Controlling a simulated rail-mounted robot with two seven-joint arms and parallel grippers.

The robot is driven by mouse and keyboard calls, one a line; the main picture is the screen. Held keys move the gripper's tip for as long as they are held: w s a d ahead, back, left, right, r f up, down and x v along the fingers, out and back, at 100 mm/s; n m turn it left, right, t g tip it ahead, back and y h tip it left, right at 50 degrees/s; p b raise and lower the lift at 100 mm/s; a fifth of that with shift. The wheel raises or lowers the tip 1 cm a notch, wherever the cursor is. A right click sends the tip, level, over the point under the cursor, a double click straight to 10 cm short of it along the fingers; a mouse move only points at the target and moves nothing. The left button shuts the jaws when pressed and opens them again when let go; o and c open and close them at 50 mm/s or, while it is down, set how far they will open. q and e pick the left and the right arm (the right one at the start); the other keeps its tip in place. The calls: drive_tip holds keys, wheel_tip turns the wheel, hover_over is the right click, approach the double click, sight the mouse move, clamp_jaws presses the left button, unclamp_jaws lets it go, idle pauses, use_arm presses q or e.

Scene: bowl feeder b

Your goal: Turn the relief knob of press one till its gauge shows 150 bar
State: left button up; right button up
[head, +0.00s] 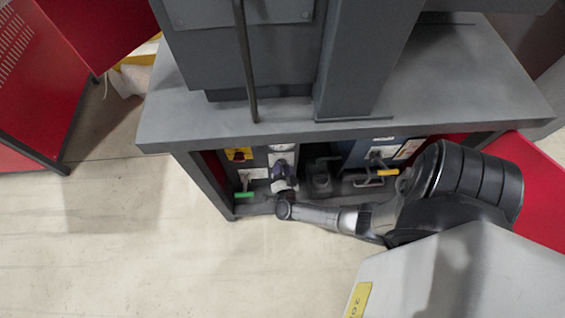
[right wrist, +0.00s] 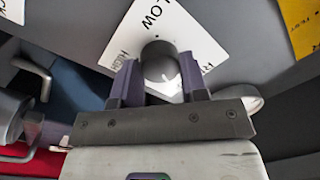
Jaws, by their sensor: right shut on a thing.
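The relief knob (right wrist: 160,65) is a grey round knob in front of a white plate (right wrist: 185,28) marked LOW and HIGH. In the right wrist view my right gripper (right wrist: 158,78) has one purple finger on each side of the knob and is shut on it. In the head view the right gripper (head: 284,180) reaches under the front edge of the press table (head: 180,112) to the recessed panel. A whitish round part (head: 283,147), perhaps the gauge, shows above it, but no reading can be made out. My left gripper is not in view.
Left of the knob are a yellow plate with a red switch (head: 238,155) and a green-handled lever (head: 244,194). To the right are a blue panel (head: 357,153) and an orange-handled lever (head: 388,172). The floor (head: 200,265) in front is clear.

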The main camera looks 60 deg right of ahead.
drive_tip(key=shift+f+m, duration=0.1)
drive_tip(key=shift+m, duration=0.6)
drive_tip(key=o, duration=0.9)
drive_tip(key=shift+p+v, duration=1.6)
drive_tip(key=shift+v, duration=5.4)
